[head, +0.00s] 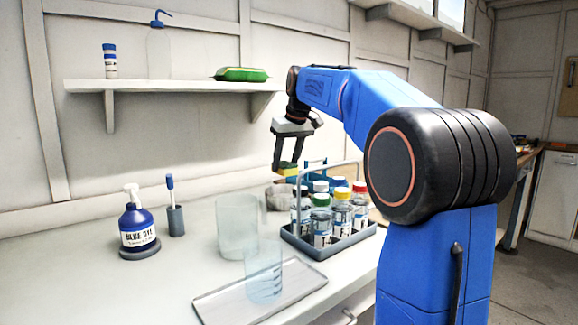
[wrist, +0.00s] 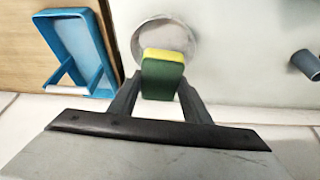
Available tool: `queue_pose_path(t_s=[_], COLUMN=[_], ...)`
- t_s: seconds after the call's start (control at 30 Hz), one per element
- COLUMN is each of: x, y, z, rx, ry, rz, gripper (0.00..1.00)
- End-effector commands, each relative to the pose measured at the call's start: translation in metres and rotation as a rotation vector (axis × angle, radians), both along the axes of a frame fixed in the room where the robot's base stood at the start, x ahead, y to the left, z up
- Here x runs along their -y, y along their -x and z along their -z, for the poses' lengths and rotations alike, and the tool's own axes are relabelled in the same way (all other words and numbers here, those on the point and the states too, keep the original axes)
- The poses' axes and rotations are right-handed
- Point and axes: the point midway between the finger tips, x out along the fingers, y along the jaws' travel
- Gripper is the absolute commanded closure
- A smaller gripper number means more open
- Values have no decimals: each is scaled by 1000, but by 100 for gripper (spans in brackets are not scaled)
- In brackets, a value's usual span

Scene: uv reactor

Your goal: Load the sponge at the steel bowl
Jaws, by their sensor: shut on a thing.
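My gripper (head: 286,166) is shut on a sponge (wrist: 163,78), yellow on one side and dark green on the other. In the head view the sponge (head: 287,172) shows only as a small yellow and green patch at the fingertips. The sponge appears to be held above the bowl; the exact gap cannot be told.
A rack (head: 327,250) of several capped bottles stands in front of the bowl, with clear beakers (head: 236,228) to its left. A blue dye bottle (head: 137,222) and a brush holder (head: 176,221) stand farther left.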

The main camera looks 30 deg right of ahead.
Motion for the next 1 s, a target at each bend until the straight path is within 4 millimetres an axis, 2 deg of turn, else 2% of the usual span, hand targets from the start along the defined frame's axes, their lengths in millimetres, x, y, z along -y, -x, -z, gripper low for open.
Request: queue_pose_path(t_s=[1.0], x=[0], y=[1], z=[77], rx=[-1], ry=[-1], rz=[0], gripper=[74])
